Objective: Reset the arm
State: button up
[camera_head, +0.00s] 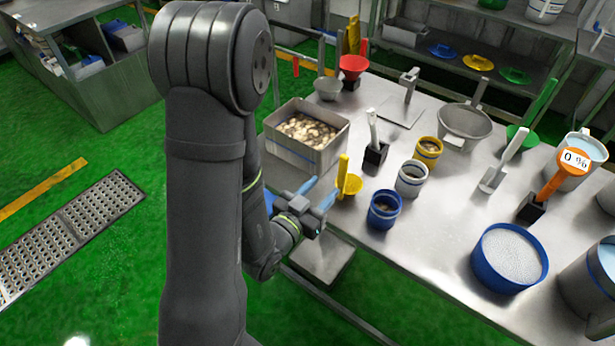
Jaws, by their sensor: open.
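My arm stands at the left of the metal table (405,275), folded with its forearm partly hidden behind the upper link. My gripper (318,192) is at the table's left edge, in front of the grey bin. Its two blue fingers are apart and nothing shows between them. A yellow scoop (347,183) with an upright handle is just right of the fingers. I cannot tell from this view whether the fingers touch it.
A grey bin (335,146) holds mushroom-like pieces. Blue (383,218), white (403,187) and yellow-rimmed (429,141) cups stand mid-table. Green floor lies left.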

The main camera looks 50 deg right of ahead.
aim_at(342, 163)
jog(key=d, duration=1.2)
jog(key=shift+d, duration=0.2)
jog(key=shift+a+r, duration=0.2)
jog(key=shift+r, duration=0.8)
jog(key=shift+f, duration=0.15)
